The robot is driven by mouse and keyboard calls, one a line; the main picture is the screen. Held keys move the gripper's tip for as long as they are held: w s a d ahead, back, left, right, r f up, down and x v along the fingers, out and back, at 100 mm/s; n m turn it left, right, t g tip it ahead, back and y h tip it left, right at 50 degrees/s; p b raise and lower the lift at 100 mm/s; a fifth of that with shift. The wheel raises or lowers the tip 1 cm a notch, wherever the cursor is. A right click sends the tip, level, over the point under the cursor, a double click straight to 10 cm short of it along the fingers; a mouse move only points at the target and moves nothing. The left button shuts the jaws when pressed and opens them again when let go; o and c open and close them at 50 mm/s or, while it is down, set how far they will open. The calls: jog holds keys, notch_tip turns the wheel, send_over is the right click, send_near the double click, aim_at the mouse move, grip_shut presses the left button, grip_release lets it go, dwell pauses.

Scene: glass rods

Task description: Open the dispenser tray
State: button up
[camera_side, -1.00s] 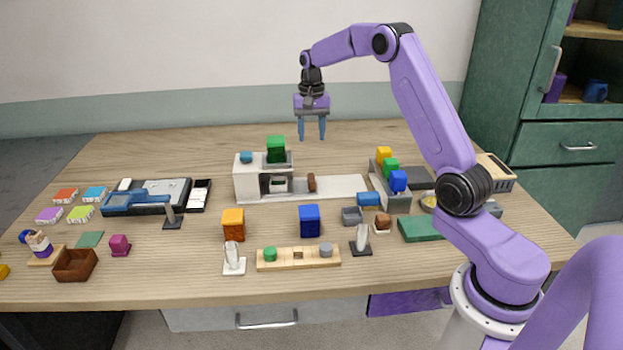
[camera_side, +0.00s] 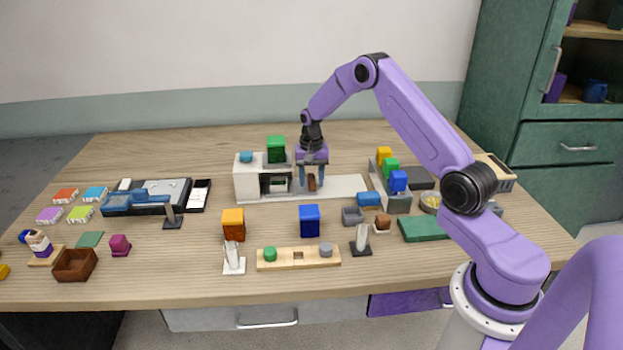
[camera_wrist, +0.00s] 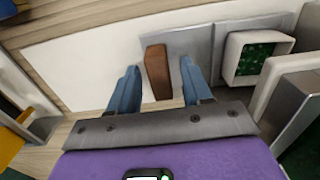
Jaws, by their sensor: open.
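The dispenser (camera_side: 248,180) is a white housing with a green block on top, standing mid-table on a long white base. Its tray front is a grey panel with a brown upright handle (camera_side: 312,184). In the wrist view the brown handle (camera_wrist: 157,71) stands between my two blue fingers, with a gap on each side. A white-rimmed opening with green inside (camera_wrist: 258,58) lies to its right. My gripper (camera_side: 312,190) is open and low over the base, its fingers on either side of the handle. It also shows in the wrist view (camera_wrist: 160,85).
An orange block (camera_side: 233,223) and a blue block (camera_side: 309,220) stand in front of the dispenser. A grey rack (camera_side: 391,199) with yellow, green and blue blocks stands to the right. The white base (camera_side: 348,186) is bare to the right of the handle.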

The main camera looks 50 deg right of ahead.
aim_at(358, 185)
jog(key=shift+f, duration=0.1)
grip_shut()
jog(key=s+d, duration=1)
jog(key=shift+s+d, duration=0.15)
jog(key=shift+d, duration=0.05)
grip_release()
notch_tip(358, 185, up, 18)
jog(key=shift+f, duration=0.25)
jog(key=shift+a, duration=0.15)
dwell(0.4)
